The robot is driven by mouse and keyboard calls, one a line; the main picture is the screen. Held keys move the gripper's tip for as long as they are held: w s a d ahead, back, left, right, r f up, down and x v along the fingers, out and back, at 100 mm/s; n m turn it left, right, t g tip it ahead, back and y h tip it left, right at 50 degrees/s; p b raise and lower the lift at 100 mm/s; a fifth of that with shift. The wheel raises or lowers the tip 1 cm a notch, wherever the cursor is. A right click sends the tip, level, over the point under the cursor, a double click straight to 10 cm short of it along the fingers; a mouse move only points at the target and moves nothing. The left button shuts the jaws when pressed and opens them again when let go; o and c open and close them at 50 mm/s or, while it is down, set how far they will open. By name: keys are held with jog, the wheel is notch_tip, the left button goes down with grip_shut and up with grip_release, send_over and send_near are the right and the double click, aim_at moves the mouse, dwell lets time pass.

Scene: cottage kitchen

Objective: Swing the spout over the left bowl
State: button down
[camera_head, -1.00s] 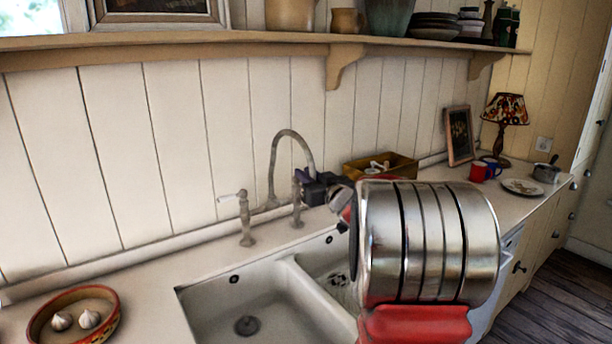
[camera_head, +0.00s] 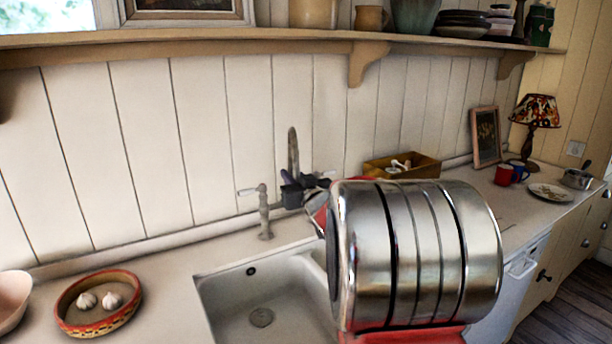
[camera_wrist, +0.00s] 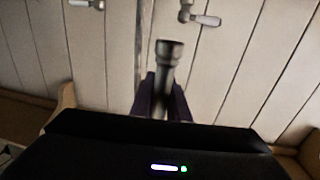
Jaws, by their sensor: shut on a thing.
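The grey metal spout (camera_head: 293,150) rises behind the sink. It looks nearly edge-on in the head view, so its arch shows as a narrow upright. My gripper (camera_head: 298,190) is shut on the spout near its outlet end. In the wrist view the spout's round end (camera_wrist: 168,52) sticks out between the dark fingers of my gripper (camera_wrist: 163,103). The left bowl (camera_head: 285,290) is a white basin with a round drain, in front of the tap and below my gripper. The right bowl is mostly hidden behind my arm.
A tap handle (camera_head: 264,212) stands left of the spout; another is partly hidden beside my gripper. A patterned bowl (camera_head: 75,318) with garlic sits on the counter at left. A wooden box (camera_head: 425,168) stands right of the tap. A shelf (camera_head: 200,42) runs above.

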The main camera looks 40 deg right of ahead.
jog(key=shift+w+a, duration=1.15)
jog(key=shift+a, duration=0.3)
jog(key=shift+d+r, duration=0.1)
jog(key=shift+r, duration=0.1)
jog(key=c, duration=1.7)
grip_release()
jog(key=shift+f, duration=0.15)
jog(key=shift+c, duration=0.2)
jog(key=v, duration=1.3)
jog(key=shift+s+a, duration=0.2)
jog(key=shift+s, duration=0.15)
jog(key=shift+c, duration=0.3)
